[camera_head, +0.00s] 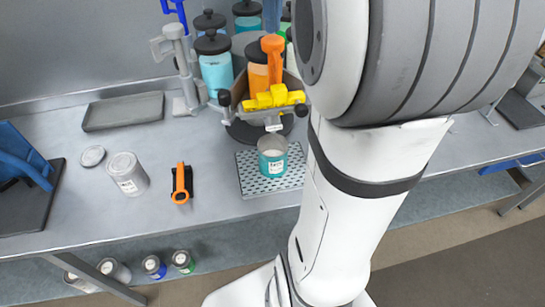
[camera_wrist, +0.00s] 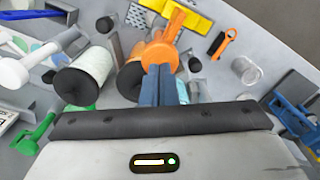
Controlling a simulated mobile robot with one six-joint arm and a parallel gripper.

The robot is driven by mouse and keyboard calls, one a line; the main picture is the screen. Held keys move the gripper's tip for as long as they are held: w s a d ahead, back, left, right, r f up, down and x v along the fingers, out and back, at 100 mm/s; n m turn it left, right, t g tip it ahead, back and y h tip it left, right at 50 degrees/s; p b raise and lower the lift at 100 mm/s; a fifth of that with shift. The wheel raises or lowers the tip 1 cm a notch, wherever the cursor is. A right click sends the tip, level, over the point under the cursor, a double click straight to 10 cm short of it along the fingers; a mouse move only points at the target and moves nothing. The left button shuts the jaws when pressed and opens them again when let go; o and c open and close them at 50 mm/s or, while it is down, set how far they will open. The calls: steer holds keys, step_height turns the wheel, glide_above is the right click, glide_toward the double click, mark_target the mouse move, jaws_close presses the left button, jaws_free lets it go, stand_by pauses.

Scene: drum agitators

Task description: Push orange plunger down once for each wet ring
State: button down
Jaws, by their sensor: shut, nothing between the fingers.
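The orange plunger (camera_head: 272,46) stands upright on an orange drum (camera_head: 260,76) with a black lid, behind a yellow bar (camera_head: 274,98). In the wrist view the round top of the orange plunger (camera_wrist: 160,54) lies right at my fingertips. My gripper (camera_head: 272,30) is shut and empty, its blue fingers pointing down just over the plunger top. The closed fingers also show in the wrist view (camera_wrist: 161,70); I cannot tell whether they touch it. A teal can (camera_head: 272,160) with a white label stands on a perforated tray (camera_head: 252,185) below. No wet rings can be made out.
Blue drums (camera_head: 216,72) with black lids stand beside the orange one. A grey post (camera_head: 180,50) with a blue handle is at left.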

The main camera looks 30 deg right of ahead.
steer(key=shift+f+b, duration=0.95)
steer(key=shift+f, duration=0.5)
steer(key=shift+r, duration=0.15)
steer(key=shift+r+p, duration=1.4)
steer(key=shift+p, duration=0.05)
step_height(320, 180, up, 6)
steer(key=p, duration=0.5)
steer(key=shift+p, duration=0.3)
